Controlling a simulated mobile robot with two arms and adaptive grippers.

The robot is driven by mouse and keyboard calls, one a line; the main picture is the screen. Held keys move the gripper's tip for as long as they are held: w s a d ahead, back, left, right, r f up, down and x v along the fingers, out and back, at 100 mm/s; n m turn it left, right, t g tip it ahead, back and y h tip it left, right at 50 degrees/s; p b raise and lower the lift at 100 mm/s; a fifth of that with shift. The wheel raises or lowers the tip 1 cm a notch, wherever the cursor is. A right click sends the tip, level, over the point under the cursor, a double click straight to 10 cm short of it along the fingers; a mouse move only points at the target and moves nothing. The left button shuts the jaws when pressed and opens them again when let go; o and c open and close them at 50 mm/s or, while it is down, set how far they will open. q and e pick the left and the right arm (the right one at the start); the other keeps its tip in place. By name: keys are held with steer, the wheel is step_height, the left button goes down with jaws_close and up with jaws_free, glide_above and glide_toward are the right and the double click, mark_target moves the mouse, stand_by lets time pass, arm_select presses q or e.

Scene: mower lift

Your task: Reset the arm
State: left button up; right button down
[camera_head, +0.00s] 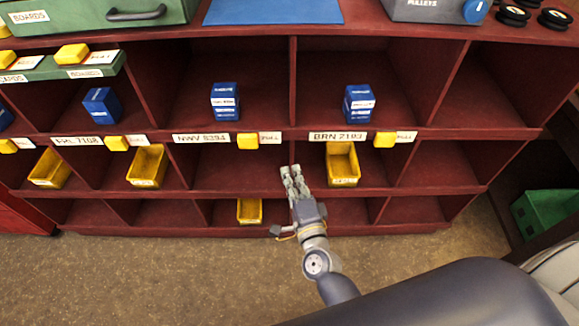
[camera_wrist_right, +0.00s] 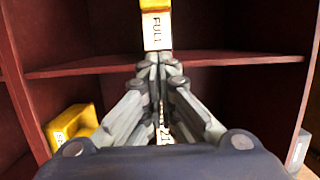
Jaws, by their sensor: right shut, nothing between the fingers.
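My right gripper (camera_head: 289,170) is shut and empty in the head view. It points up at the middle row of the dark red shelf (camera_head: 230,183), left of a yellow bin (camera_head: 342,163). In the right wrist view the closed fingers (camera_wrist_right: 160,58) stand in front of a shelf edge. A white tag reading FULL (camera_wrist_right: 157,31) shows just above the fingertips; I cannot tell whether they touch it. My left gripper does not show in either view.
Blue boxes (camera_head: 224,99) stand in the upper compartments. Yellow bins (camera_head: 148,165) stand in the lower ones, another (camera_head: 249,210) in the bottom row. A green crate (camera_head: 546,212) sits at the right. The brown floor (camera_head: 150,270) in front is clear at the left.

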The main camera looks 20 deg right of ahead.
stand_by(0.4)
steer(key=s+a+f+n+g+y, duration=0.1)
steer(key=s+f+n+g, duration=0.45)
steer(key=f, duration=0.95)
steer(key=s+a+f+n+g+y, duration=0.1)
steer(key=s+f+n+g+y, duration=0.15)
steer(key=s+f+n, duration=0.9)
steer(key=s+d+f+n+g+h, duration=0.1)
steer(key=s+d+f+g, duration=0.3)
steer(key=s+f, duration=0.5)
steer(key=s+d+f+n+g+h, duration=0.2)
steer(key=s+d+f+g, duration=0.3)
steer(key=s+f, duration=0.5)
steer(key=s+d+p, duration=0.1)
steer(key=s+d, duration=0.1)
steer(key=s, duration=0.4)
steer(key=shift+f+n, duration=0.3)
steer(key=shift+n, duration=0.1)
steer(key=shift+s, duration=0.1)
